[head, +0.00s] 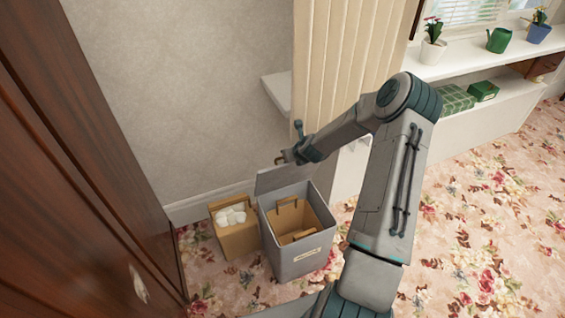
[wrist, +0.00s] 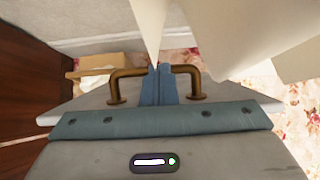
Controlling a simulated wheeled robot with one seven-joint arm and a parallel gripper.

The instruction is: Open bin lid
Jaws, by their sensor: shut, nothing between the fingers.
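The grey bin (head: 296,262) stands on the floor, with a pale label on its front. Its lid (head: 283,177) is raised at the back, so the inside shows. My gripper (head: 285,158) is at the upper edge of the raised lid. In the wrist view its two blue fingers (wrist: 158,70) are together at the middle of the brass handle (wrist: 125,76), overlapping it in the picture with nothing held between them. The grey lid (wrist: 85,104) lies behind the handle. Whether the fingers touch the bar is unclear.
A tan box (head: 238,240) with white contents stands left of the bin. Brown wooden furniture (head: 75,170) fills the left side. A cream curtain (head: 335,60) hangs behind my arm. Patterned floor (head: 460,210) is clear to the right.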

